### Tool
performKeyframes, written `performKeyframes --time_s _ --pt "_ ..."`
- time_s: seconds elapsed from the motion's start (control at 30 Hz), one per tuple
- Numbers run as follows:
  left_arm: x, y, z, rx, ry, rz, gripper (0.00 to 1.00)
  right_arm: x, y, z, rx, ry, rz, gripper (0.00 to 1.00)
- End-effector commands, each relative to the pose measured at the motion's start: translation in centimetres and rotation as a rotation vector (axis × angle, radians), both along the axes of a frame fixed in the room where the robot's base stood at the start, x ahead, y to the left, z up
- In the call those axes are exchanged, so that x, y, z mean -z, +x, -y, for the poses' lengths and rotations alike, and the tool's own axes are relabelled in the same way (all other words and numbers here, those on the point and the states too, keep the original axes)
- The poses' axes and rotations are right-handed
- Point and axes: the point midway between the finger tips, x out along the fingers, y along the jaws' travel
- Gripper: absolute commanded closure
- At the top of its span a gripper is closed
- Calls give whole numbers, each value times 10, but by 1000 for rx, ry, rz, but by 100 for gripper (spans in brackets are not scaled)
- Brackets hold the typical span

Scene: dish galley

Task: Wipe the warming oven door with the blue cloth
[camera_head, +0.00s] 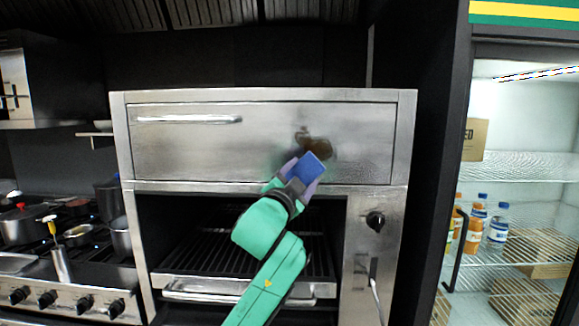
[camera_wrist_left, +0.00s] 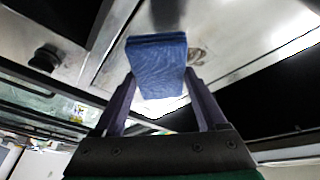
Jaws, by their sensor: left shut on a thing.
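The warming oven door (camera_head: 200,150) is the upper steel panel with a bar handle, closed, in the middle of the head view. A brown stain (camera_head: 316,146) marks its right half; a brownish mark also shows in the left wrist view (camera_wrist_left: 197,56). My left gripper (camera_head: 300,178) is shut on the folded blue cloth (camera_head: 309,168), just below the stain. The cloth also shows between the fingers in the left wrist view (camera_wrist_left: 158,68). It is at or close to the door; I cannot tell if it touches. My right gripper is not in view.
Below the door is an open compartment with a dark rack (camera_head: 205,252). A black knob (camera_head: 375,221) sticks out at its right. A stove with pots (camera_head: 108,200) stands left. An open fridge with bottles (camera_head: 497,228) stands right.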

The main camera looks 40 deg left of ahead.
Motion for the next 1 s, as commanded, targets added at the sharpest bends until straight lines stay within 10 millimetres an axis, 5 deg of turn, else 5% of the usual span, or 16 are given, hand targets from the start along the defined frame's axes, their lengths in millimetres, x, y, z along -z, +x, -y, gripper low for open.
performKeyframes --time_s 0.1,0.2,0.7,1.0 --pt "-36 -12 -18 -41 44 65 78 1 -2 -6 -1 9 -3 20" --pt "-45 -15 -24 -57 57 79 78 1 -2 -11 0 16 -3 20" --pt "-46 29 -56 -55 57 76 78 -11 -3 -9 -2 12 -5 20" --pt "-44 33 -59 -54 57 76 78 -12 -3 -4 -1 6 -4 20"
